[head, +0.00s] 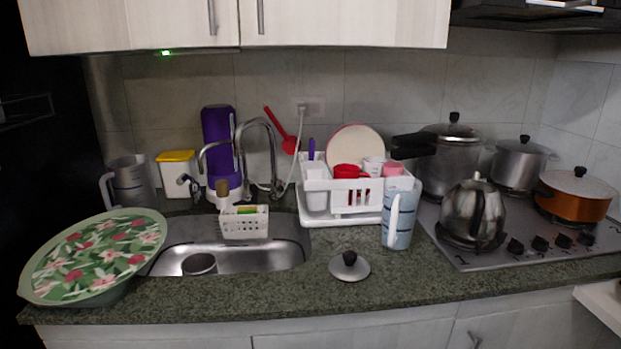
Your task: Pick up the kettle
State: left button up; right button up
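The kettle (470,218) is a shiny metal pot with a dark handle, at the right of the head view. It sits upright on the front left burner of the stove (448,254). Its dark handle arches over the top and faces toward me. Neither of my grippers shows in the head view, so their place relative to the kettle cannot be seen.
A pressure cooker (447,165), a steel pot (521,164) and an orange pot (574,197) stand around the kettle. A measuring jug (400,222) is close on its left. A loose lid (349,266) lies on the counter (300,298). The dish rack (352,207) stands behind.

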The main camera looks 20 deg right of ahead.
aim_at(474, 204)
jog(key=z, duration=1.45)
jog(key=j+u, duration=0.55)
jog(key=u, duration=0.15)
jog(key=i+j+u, duration=0.1)
jog(key=j+u, duration=0.2)
jog(key=z, duration=1.35)
